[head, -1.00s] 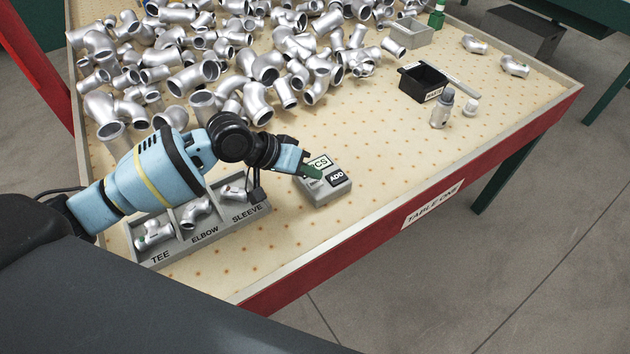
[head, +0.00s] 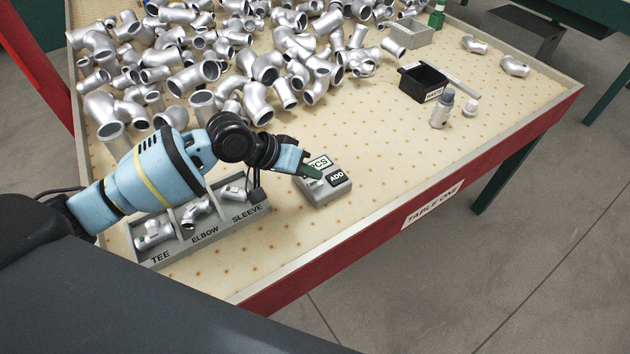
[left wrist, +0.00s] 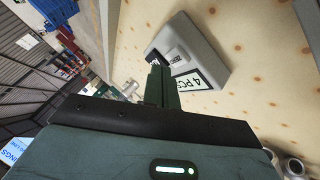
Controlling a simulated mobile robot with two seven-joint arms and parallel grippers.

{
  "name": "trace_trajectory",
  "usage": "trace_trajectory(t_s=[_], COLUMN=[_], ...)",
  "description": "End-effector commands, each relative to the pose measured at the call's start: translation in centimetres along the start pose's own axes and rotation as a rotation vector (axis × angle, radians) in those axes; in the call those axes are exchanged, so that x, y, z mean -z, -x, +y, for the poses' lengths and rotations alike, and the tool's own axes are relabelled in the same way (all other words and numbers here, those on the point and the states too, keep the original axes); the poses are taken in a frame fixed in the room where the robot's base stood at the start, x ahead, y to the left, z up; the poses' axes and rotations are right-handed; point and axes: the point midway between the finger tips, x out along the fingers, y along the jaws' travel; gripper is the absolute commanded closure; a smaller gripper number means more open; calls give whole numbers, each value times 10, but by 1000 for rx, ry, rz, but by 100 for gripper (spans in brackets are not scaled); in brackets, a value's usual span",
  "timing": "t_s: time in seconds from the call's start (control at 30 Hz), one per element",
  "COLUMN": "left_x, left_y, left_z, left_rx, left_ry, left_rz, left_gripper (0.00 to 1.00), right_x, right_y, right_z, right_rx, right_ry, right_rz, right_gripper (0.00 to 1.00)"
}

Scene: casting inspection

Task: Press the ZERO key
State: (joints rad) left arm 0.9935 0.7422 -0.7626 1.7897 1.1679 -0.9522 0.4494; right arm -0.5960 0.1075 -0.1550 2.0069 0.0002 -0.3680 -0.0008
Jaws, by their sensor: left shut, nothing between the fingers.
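The grey counter box (head: 328,194) lies on the table in front of my left gripper (head: 314,173). Its dark ADD key (head: 337,178) shows in the head view. The ZERO key is hidden by the fingers there. In the left wrist view a light-labelled key (left wrist: 177,54), apparently ZERO, sits beside the display (left wrist: 189,82), which reads 4 PCS. My left gripper (left wrist: 156,75) is shut and empty, its green fingertips over the key face of the box. I cannot tell whether they touch a key. My right gripper is not in view.
A grey sorting tray (head: 210,236) marked TEE, ELBOW and SLEEVE holds fittings below my left arm. Many silver pipe fittings (head: 265,68) are heaped at the back. A black bin (head: 424,82) and a grey bottle (head: 441,110) stand to the right. The table between is clear.

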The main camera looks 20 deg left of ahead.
Motion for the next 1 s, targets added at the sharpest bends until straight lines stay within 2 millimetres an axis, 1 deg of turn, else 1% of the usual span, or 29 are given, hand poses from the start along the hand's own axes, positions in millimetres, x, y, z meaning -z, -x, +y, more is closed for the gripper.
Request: trace_trajectory(t_s=[0.53, 1.0], left_x=[0, -4], left_y=[0, -6], left_z=[0, -5], left_rx=[0, 0], left_ry=[0, 0], left_rz=[0, 0], left_gripper=[100, 100], right_x=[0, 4], right_y=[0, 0], right_z=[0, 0], right_rx=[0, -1], right_ry=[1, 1], right_rz=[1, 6], right_gripper=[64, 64])
